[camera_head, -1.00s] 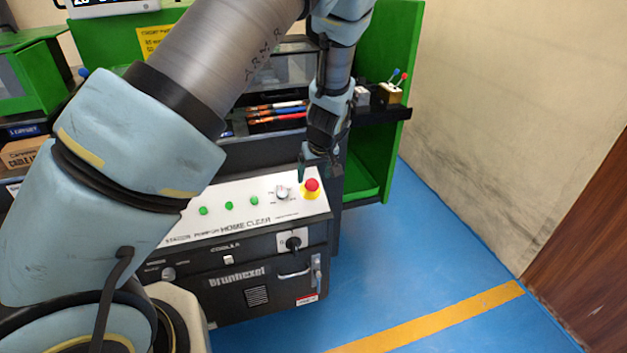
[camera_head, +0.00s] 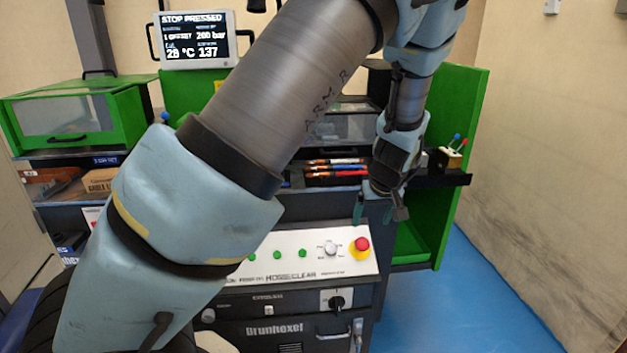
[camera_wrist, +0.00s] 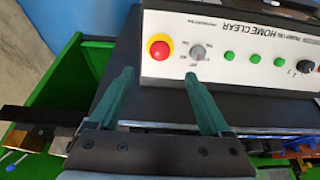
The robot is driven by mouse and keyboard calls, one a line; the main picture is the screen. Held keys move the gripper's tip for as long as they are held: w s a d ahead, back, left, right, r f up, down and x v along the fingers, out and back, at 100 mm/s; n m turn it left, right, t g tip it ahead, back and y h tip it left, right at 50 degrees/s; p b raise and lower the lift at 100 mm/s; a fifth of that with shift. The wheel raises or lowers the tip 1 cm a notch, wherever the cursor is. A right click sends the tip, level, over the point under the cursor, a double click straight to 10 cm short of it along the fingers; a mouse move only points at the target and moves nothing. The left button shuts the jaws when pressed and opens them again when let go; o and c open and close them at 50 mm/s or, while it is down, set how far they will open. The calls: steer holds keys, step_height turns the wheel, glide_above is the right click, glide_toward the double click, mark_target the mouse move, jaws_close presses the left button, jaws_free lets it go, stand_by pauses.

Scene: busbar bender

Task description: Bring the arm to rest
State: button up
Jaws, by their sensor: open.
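My gripper (camera_head: 377,212) hangs above the back right part of the machine's control panel, fingers pointing down. In the wrist view the two green fingers of my gripper (camera_wrist: 160,88) are spread apart with nothing between them. The white control panel (camera_head: 300,258) lies below, with a red emergency button (camera_head: 361,246) on a yellow base, a grey knob (camera_head: 331,248) and green buttons. The red button also shows in the wrist view (camera_wrist: 159,50), beyond the fingertips and apart from them. The screen (camera_head: 195,38) reads "STOP PRESSED".
A dark shelf (camera_head: 445,181) to the right of my gripper carries a small block with red and blue levers (camera_head: 452,155). Tools with coloured handles (camera_head: 335,170) lie behind. A green side panel (camera_head: 462,110) stands at the right; blue floor (camera_head: 480,300) beyond is clear.

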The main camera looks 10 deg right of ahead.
steer(key=w+a+r+g+p, duration=0.1)
steer(key=w+a+r, duration=0.15)
steer(key=a, duration=0.75)
steer(key=s+a+r+p, duration=0.1)
steer(key=s+a+r, duration=0.2)
steer(key=a, duration=0.5)
steer(key=s+a+r+g+p, duration=0.1)
steer(key=s+a+r, duration=0.2)
steer(key=a, duration=0.6)
steer(key=s+a+r+p, duration=0.2)
steer(key=s+a+r, duration=0.1)
steer(key=a, duration=0.5)
steer(key=shift+a+r+g, duration=0.35)
steer(key=shift+r+g, duration=0.05)
steer(key=shift+r, duration=0.4)
